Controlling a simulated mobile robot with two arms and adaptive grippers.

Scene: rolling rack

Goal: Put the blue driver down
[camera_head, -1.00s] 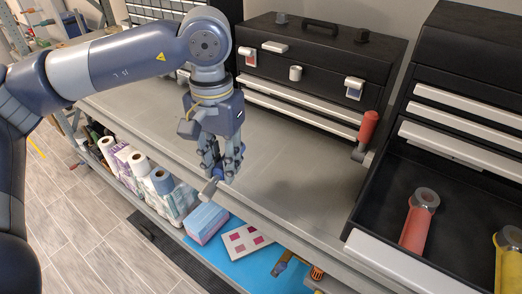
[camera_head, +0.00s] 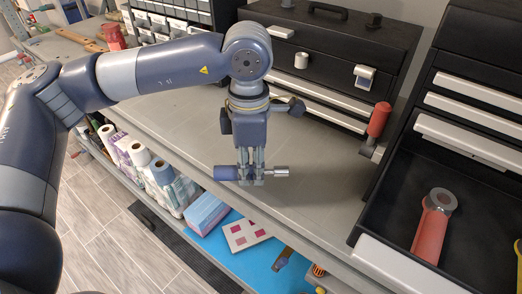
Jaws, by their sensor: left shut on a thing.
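The blue driver (camera_head: 226,173) has a blue handle at the left and a silver metal end at the right. My left gripper (camera_head: 251,178) points down and is shut on the driver's middle, holding it roughly level. The driver is over the front part of the grey worktop (camera_head: 310,190); I cannot tell whether it touches the surface. My right gripper is not in view.
A black toolbox (camera_head: 325,50) stands at the back of the worktop. A red-handled tool (camera_head: 378,120) is upright beside it. An open black drawer at the right holds a red tool (camera_head: 433,225). The worktop's middle is clear. Paper rolls and boxes fill the lower shelf.

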